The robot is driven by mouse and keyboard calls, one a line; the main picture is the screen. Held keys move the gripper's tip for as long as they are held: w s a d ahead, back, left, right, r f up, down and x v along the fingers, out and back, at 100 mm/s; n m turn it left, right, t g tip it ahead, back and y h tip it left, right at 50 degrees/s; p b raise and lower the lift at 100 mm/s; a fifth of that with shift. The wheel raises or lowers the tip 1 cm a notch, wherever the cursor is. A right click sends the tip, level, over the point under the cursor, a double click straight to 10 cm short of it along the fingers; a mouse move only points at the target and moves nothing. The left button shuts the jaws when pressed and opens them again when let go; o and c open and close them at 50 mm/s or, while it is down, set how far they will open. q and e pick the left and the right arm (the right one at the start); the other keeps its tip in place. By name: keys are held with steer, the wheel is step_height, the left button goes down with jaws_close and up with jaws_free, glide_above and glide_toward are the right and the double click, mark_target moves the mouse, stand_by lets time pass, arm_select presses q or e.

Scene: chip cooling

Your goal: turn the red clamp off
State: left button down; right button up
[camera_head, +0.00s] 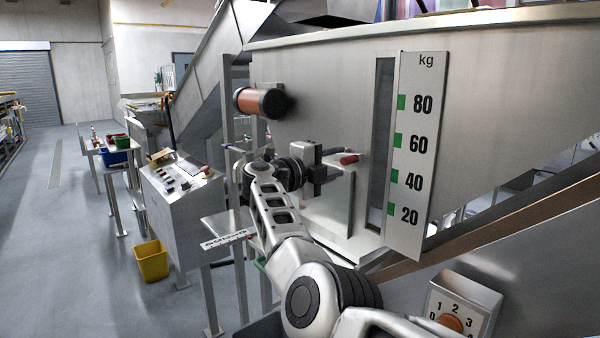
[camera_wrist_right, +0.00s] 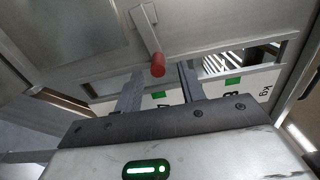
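The red clamp is a metal lever with a red handle (camera_head: 348,159) on the front of the steel hopper, left of the kg scale. In the right wrist view the red handle (camera_wrist_right: 158,66) hangs at the end of its grey lever (camera_wrist_right: 147,32). My right gripper (camera_head: 328,161) is just left of the handle in the head view. In the wrist view its two fingers (camera_wrist_right: 161,74) are apart, with the red tip showing between them. I cannot tell whether they touch it. My left gripper is not in view.
The kg scale plate (camera_head: 410,150) stands close right of the clamp. An orange-brown cylinder (camera_head: 259,102) sticks out at the upper left. A numbered dial box (camera_head: 459,308) is at the lower right. A control panel (camera_head: 182,190) and yellow bin (camera_head: 152,261) stand at the left.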

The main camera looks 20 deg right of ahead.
steer(key=b+v, duration=0.2)
steer(key=v, duration=0.9)
steer(key=shift+a, duration=0.15)
steer(key=shift+s+r, duration=0.1)
